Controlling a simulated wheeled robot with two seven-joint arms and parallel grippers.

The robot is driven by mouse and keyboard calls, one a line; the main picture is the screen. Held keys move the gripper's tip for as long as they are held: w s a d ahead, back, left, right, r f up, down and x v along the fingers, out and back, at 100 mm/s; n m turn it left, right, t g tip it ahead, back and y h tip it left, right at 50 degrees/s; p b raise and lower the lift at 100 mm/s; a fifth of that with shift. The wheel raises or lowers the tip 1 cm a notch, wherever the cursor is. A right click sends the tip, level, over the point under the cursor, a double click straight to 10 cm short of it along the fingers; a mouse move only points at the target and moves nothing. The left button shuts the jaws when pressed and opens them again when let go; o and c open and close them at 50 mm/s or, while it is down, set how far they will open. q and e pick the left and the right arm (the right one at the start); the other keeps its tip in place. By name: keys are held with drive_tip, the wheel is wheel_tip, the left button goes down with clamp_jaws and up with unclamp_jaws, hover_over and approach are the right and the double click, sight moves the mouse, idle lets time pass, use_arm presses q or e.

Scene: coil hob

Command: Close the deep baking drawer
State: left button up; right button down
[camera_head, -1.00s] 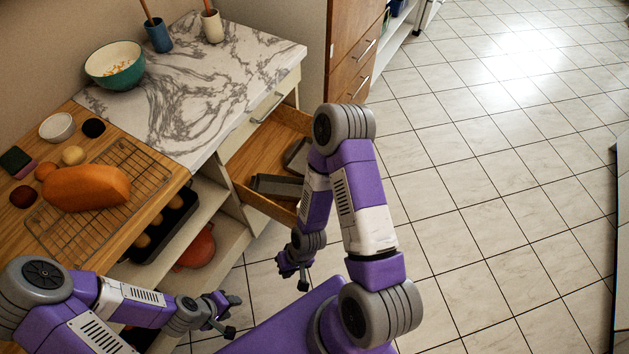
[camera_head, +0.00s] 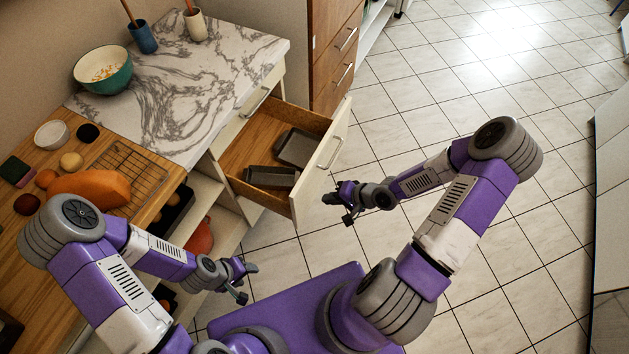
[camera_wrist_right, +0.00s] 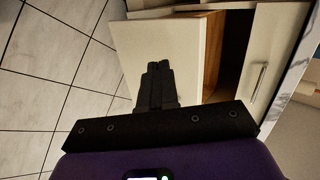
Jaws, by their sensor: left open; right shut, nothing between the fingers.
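The deep baking drawer (camera_head: 323,170) is pulled out from the counter below the marble top. Its wooden inside holds dark baking tins (camera_head: 296,148). Its cream front faces right and has a bar handle (camera_head: 333,152). My right gripper (camera_head: 338,205) is shut and empty, just to the right of the drawer front's near part. In the right wrist view the shut fingers (camera_wrist_right: 158,72) point at the cream front panel (camera_wrist_right: 185,50); I cannot tell whether they touch it. My left gripper (camera_head: 247,280) is open and empty, in front of the lower shelves.
A wooden counter with a wire rack (camera_head: 130,165) and an orange loaf (camera_head: 92,188) is at left. A teal bowl (camera_head: 103,72) stands on the marble top (camera_head: 180,95). Tiled floor (camera_head: 450,90) lies open at right.

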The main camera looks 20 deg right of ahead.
drive_tip(key=d+r+m, duration=0.1)
drive_tip(key=d+r, duration=0.1)
drive_tip(key=d, duration=0.3)
drive_tip(key=t+b, duration=0.1)
drive_tip(key=b, duration=0.9)
approach(306, 185)
drive_tip(key=shift+h, duration=0.4)
drive_tip(key=shift+a+x, duration=0.15)
drive_tip(key=shift+x, duration=1.35)
drive_tip(key=shift+a+x, duration=0.15)
drive_tip(key=shift+x, duration=1.35)
drive_tip(key=shift+r, duration=0.1)
